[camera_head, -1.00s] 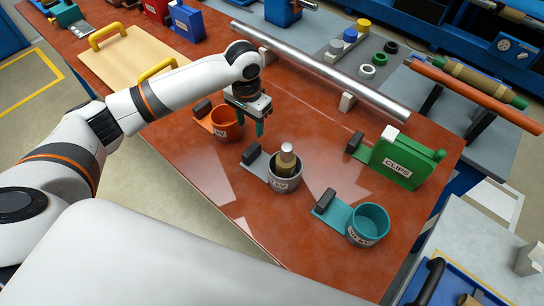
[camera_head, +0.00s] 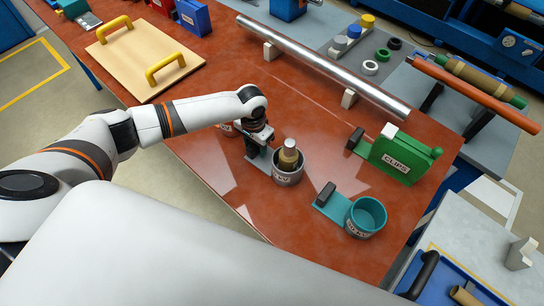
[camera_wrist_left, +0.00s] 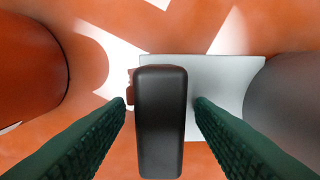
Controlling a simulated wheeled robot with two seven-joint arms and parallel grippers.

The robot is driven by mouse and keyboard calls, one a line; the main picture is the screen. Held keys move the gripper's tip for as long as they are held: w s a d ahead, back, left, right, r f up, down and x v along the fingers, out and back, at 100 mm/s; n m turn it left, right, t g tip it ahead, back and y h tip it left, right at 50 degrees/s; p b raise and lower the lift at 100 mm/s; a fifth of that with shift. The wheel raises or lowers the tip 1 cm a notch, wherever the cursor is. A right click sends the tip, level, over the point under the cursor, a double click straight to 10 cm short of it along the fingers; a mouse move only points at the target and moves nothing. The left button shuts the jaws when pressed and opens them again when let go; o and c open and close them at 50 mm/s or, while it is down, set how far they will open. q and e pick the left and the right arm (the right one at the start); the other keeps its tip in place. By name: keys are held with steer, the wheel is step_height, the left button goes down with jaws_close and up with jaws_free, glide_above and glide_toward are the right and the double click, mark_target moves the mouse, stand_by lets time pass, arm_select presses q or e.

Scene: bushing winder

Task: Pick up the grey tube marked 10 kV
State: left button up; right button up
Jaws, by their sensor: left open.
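The grey tube (camera_head: 288,176) stands upright on the red table, with a label ending in "kV" on its front and a brown cylinder (camera_head: 288,153) standing in it. A flat grey plate with a black block joins its left side. My left gripper (camera_head: 257,152) is directly over that block, pointing down. In the left wrist view the black block (camera_wrist_left: 160,120) lies between the two open green fingers, which do not appear to touch it. The grey plate (camera_wrist_left: 220,85) runs right to the grey tube (camera_wrist_left: 290,110). My right gripper is not in view.
An orange tube (camera_head: 226,129) is partly hidden just left of my gripper; it also shows in the left wrist view (camera_wrist_left: 28,65). A teal tube (camera_head: 368,216) and a green clips box (camera_head: 403,158) stand to the right. A long silver bar (camera_head: 325,68) lies behind.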

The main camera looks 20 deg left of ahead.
arm_select(q)
jaws_close()
steer(key=shift+r, duration=0.1)
